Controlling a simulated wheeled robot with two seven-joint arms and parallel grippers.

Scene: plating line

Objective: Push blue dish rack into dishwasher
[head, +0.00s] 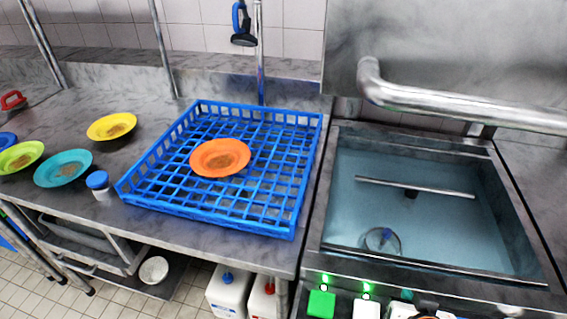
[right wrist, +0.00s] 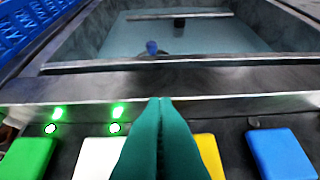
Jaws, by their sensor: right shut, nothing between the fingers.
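The blue dish rack (head: 215,210) sits on the steel counter left of the dishwasher. An orange plate with brown food residue (head: 220,157) lies in it. The dishwasher (head: 335,190) has an open basin with a spray bar, and its raised hood has a thick bar handle (head: 450,100). The rack's corner also shows at the upper left in the right wrist view (right wrist: 40,25). My right gripper (right wrist: 160,102) has teal fingers, shut and empty, in front of the dishwasher's front edge, over the row of coloured buttons. My left gripper is not in view.
Yellow (head: 112,126), teal (head: 63,168) and green (head: 20,156) plates and a blue-capped jar (head: 98,185) stand left of the rack. Green (right wrist: 28,158), white (right wrist: 97,158), yellow (right wrist: 210,155) and blue (right wrist: 281,153) buttons line the dishwasher front; two green lights glow.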

